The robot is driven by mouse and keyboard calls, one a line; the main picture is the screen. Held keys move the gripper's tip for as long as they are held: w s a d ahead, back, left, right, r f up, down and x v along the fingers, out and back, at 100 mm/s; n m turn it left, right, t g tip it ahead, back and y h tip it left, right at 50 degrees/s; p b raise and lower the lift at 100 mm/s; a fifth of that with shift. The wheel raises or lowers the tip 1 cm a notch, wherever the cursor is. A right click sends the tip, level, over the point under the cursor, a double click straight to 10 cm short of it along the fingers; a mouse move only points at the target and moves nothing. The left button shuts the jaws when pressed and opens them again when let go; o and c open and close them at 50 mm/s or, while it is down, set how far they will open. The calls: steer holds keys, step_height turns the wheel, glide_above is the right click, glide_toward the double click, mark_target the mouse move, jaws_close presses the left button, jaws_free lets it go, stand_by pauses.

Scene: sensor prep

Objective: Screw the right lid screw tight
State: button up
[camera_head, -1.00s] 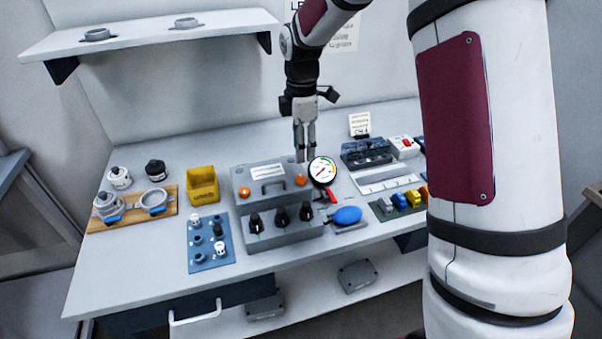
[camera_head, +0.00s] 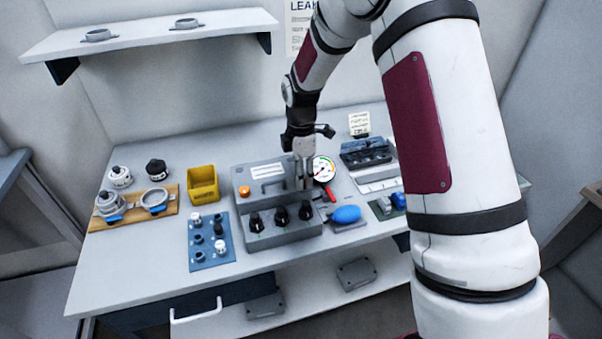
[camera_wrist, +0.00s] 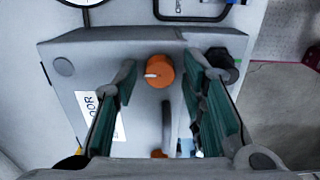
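The grey sensor box lid (camera_head: 240,178) lies at the back of the box, with a handle (camera_head: 272,186) and a white label. The left orange lid screw (camera_head: 244,191) is plain in the head view. The right orange lid screw (camera_wrist: 160,68), with a white mark on its top, shows in the wrist view; in the head view my gripper hides it. My gripper (camera_head: 304,184) points down over the lid's right end. Its two green-padded fingers are open, one on each side of the right screw, with visible gaps. I cannot tell how far above the lid the tips are.
Black knobs (camera_head: 281,215) stand along the box's front. A round gauge (camera_head: 323,169) with a red handle stands just right of my gripper, and a blue bulb (camera_head: 347,214) lies front right. A yellow bin (camera_head: 202,184) and a blue board (camera_head: 210,254) stand to the left.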

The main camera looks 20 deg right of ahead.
jaws_close()
